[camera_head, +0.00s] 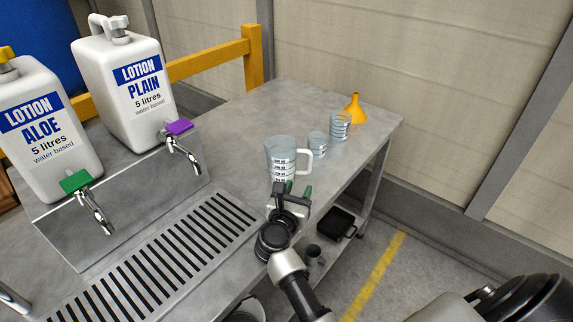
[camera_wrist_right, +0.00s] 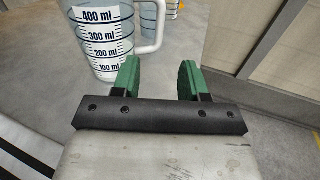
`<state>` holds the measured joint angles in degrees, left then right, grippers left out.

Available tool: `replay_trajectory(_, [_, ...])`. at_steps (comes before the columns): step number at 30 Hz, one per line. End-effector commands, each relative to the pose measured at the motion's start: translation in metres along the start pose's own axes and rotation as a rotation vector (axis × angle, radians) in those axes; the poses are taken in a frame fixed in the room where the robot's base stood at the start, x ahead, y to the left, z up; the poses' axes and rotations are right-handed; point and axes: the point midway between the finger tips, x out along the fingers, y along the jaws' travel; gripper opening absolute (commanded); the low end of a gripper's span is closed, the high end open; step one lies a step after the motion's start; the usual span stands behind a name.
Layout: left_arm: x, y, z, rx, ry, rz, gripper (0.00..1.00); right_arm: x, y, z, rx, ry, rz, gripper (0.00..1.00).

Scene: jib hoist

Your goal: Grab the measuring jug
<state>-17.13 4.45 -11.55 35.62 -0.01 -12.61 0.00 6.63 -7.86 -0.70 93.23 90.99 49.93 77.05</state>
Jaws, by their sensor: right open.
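The measuring jug (camera_head: 280,158) is clear with a white scale label and a white handle on its right side. It stands upright on the metal table. My right gripper (camera_head: 291,188) is just in front of the jug, its green-padded fingers apart with nothing between them. In the right wrist view the jug (camera_wrist_right: 97,38) is at the upper left, its handle (camera_wrist_right: 150,28) reaching toward the space beyond my open right fingers (camera_wrist_right: 160,78). I cannot tell whether a finger touches the jug. My left gripper does not show.
Two smaller measuring cups (camera_head: 317,145) (camera_head: 340,126) and an orange funnel (camera_head: 354,108) stand behind the jug to the right. Lotion jugs labelled plain (camera_head: 125,85) and aloe (camera_head: 45,130), with taps, stand at left above a slotted drain grate (camera_head: 160,262). A black tray (camera_head: 337,223) lies on the lower shelf.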

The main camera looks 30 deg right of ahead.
Motion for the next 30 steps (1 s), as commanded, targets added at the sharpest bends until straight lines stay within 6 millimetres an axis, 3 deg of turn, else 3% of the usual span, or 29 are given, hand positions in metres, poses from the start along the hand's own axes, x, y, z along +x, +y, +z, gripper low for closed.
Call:
replay_trajectory(4, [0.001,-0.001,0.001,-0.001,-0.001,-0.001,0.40,0.026,0.000,0.001,-0.003,-0.005,0.000,0.43])
replay_trajectory(11, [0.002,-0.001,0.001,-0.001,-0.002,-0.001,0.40,0.044,0.000,0.001,-0.004,-0.005,0.001,0.43])
replay_trajectory(19, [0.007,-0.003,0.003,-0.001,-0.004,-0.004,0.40,0.083,0.001,0.000,-0.007,-0.006,0.002,0.43])
replay_trajectory(29, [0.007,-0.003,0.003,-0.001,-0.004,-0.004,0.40,0.091,0.001,0.000,-0.005,-0.003,0.003,0.43])
replay_trajectory(30, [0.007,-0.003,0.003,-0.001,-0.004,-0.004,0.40,0.091,0.001,0.000,-0.005,-0.003,0.003,0.39])
